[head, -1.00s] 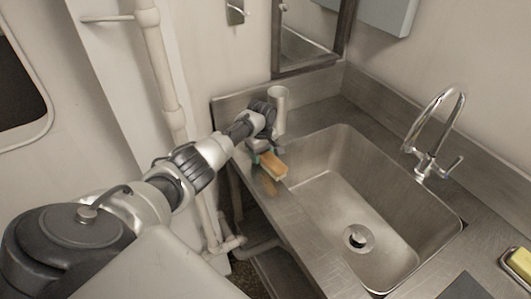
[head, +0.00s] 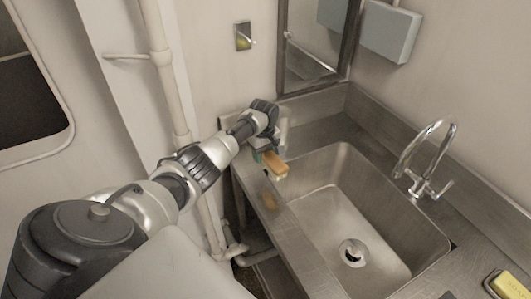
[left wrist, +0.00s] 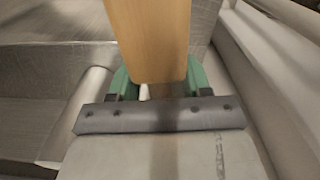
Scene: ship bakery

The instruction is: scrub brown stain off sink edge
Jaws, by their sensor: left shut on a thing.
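My left gripper (head: 263,155) is shut on a light-brown wooden brush (head: 276,166) near the sink's back left corner. In the left wrist view the brush's wooden body (left wrist: 150,40) stands between the green fingertips of my left gripper (left wrist: 158,88). Its bristles are not clearly seen. A faint brown stain (head: 270,203) lies on the steel sink edge, in front of and below the brush in the head view. The brush appears apart from the stain; its exact height over the edge cannot be told. The steel sink basin (head: 340,205) is empty. My right gripper is not in view.
A grey cylinder (head: 284,133) stands behind the left gripper, partly hidden. The chrome faucet (head: 425,165) rises at the basin's right. A yellow soap bar (head: 513,283) lies in a dish at the lower right. A mirror (head: 312,45) hangs behind.

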